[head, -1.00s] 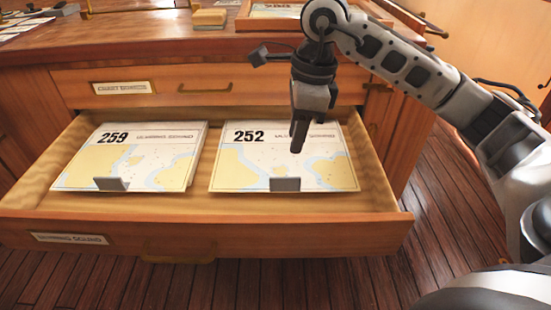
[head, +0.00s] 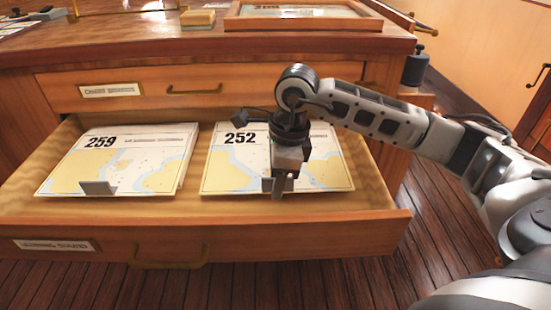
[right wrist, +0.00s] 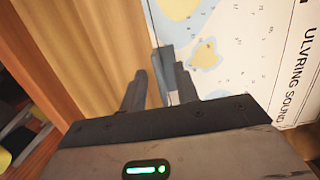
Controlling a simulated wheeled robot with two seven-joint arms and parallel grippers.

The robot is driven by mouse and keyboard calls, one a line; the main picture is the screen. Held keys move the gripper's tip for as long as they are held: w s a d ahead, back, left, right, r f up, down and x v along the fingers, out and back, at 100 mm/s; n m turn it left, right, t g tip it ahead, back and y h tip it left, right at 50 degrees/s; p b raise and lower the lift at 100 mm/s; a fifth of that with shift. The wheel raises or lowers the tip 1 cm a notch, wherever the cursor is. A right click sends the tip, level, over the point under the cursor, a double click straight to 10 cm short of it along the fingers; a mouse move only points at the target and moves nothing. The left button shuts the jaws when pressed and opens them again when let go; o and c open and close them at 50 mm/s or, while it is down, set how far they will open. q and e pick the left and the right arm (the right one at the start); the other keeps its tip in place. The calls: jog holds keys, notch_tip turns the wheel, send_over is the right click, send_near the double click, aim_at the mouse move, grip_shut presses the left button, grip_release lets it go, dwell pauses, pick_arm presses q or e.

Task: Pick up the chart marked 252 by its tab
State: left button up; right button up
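The chart marked 252 (head: 226,168) lies flat in the right half of the open drawer, with a small grey tab (head: 267,184) at its front edge. My right gripper (head: 279,192) points down over that tab and partly hides it. In the right wrist view the gripper (right wrist: 160,72) has its two fingers apart, with the upright grey tab (right wrist: 162,62) between or just beyond their tips. The chart (right wrist: 232,62) lies beside them, lettered ULVRING SOUND. Contact between fingers and tab cannot be told. My left gripper is not in view.
The chart marked 259 (head: 120,160), with its own grey tab (head: 98,188), lies in the drawer's left half. The drawer's front wall (head: 330,238) stands just nearer than the tabs. A closed drawer (head: 200,88) and the wooden top (head: 130,40) are above and behind.

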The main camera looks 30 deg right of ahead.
jog(key=shift+r, duration=0.1)
grip_shut()
